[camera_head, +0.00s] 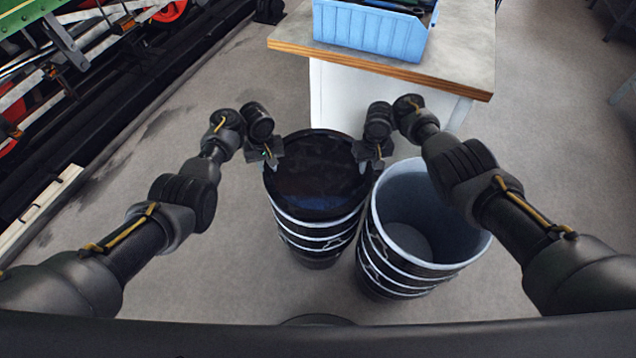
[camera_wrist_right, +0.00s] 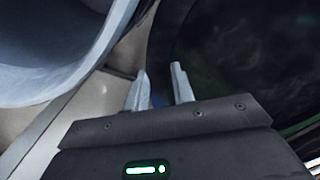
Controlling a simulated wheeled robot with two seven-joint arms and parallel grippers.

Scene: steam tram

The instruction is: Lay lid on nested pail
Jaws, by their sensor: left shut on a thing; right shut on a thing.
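A round glossy black lid (camera_head: 318,172) covers the top of the left-hand pail (camera_head: 318,238), a dark pail with white bands. I cannot tell whether the lid rests on the rim or sits slightly above it. My left gripper (camera_head: 272,163) is shut on the lid's left edge. My right gripper (camera_head: 368,163) is shut on its right edge. In the right wrist view the right fingertips (camera_wrist_right: 160,88) are at the edge of the dark lid (camera_wrist_right: 235,65); their exact contact is hard to see.
A second banded pail (camera_head: 421,262), open with a pale, empty inside, stands close on the right; its wall also shows in the right wrist view (camera_wrist_right: 45,55). Behind is a workbench (camera_head: 385,62) with a blue bin (camera_head: 370,30). Clear floor (camera_head: 130,215) lies left, before the tram.

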